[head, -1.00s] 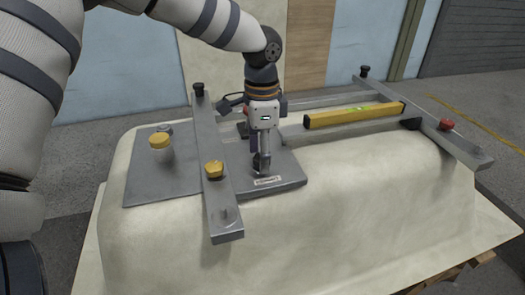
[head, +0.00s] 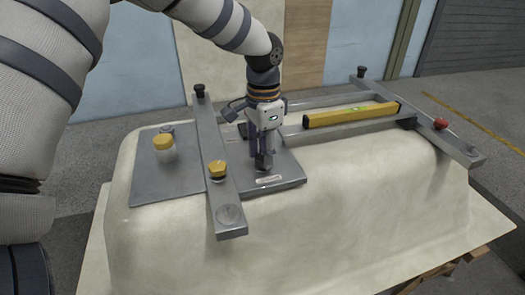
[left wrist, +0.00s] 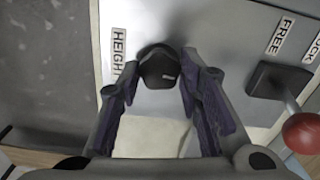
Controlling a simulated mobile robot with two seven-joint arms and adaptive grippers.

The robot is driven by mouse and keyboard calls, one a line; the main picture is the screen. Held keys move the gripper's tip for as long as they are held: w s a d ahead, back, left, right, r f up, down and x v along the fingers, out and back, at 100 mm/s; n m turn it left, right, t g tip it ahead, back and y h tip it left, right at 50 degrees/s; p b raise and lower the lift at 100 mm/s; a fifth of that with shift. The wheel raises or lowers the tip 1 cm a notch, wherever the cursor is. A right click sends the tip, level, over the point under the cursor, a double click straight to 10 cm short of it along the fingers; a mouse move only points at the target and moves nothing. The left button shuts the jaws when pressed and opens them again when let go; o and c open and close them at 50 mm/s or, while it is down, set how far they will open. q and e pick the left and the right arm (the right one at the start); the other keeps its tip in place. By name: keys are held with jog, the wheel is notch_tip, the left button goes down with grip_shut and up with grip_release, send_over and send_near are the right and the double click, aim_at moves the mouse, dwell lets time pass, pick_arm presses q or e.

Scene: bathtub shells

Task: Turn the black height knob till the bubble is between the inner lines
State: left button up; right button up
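The black height knob (head: 263,161) sits near the front edge of the grey plate (head: 150,185). In the left wrist view the knob (left wrist: 159,67) lies between the two fingertips of my left gripper (left wrist: 160,75), beside a HEIGHT label (left wrist: 119,50). My left gripper (head: 263,155) points down at the knob, and its purple-grey pads appear to meet the knob's sides. A yellow spirit level (head: 350,115) lies across the rails at the right; its green vial (head: 362,109) is too small to read the bubble. My right gripper is not in view.
A lever with a red ball (left wrist: 302,133) stands near the knob beside a FREE label (left wrist: 280,35). Yellow knobs (head: 217,169) and (head: 163,142) stand left of the gripper. A red knob (head: 441,123) is on the right crossbar. The pale shell (head: 330,205) lies beneath.

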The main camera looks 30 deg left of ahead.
pick_arm(q)
jog(key=shift+o, duration=1.1)
jog(key=shift+r, duration=0.1)
notch_tip(320, 180, up, 12)
dwell(1.4)
